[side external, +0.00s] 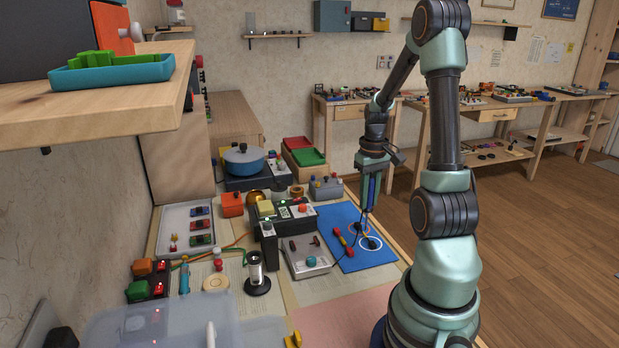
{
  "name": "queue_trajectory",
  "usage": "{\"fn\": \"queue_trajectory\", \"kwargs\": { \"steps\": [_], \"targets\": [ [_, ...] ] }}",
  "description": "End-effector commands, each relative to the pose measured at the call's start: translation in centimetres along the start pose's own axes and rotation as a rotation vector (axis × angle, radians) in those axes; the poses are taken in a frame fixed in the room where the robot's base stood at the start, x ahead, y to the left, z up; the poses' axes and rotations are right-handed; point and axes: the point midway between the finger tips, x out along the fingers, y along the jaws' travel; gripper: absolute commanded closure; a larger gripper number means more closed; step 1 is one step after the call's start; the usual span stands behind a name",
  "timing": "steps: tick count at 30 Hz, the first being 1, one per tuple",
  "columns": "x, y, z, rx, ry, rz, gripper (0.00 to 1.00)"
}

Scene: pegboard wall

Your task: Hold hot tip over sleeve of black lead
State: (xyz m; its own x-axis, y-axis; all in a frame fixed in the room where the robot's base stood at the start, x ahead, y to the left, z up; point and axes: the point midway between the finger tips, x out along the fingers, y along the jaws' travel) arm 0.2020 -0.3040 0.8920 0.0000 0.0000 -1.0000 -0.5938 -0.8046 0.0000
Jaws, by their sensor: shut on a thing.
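My gripper (371,185) hangs pointing down over the blue mat (345,262) and is shut on a slim dark-blue tool (373,192), which I take to be the hot-tipped iron. Its thin tip points down at the mat. On the mat are two white ring marks, with a dark piece, perhaps the black lead (370,243), in the nearer one. The tip appears above the ring area; I cannot tell its exact height or gap. The sleeve is too small to make out. A red and yellow piece (343,238) lies left of the rings.
A grey box with a green display (284,212) stands left of the mat. A metal holder on a black base (257,272) stands further left. A tray of small parts (187,228) lies by the wall.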

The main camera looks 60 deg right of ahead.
Motion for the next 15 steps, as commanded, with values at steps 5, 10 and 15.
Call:
{"fn": "queue_trajectory", "kwargs": {
  "steps": [5, 10, 15],
  "targets": [
    [-0.7, 0.0, -0.1, 0.000, 0.001, 0.000, 1.00],
    [-2.0, 0.0, -0.1, 0.000, 0.002, 0.001, 1.00],
    [-3.2, 0.0, -0.1, 0.000, 0.003, 0.001, 1.00]
  ]
}}
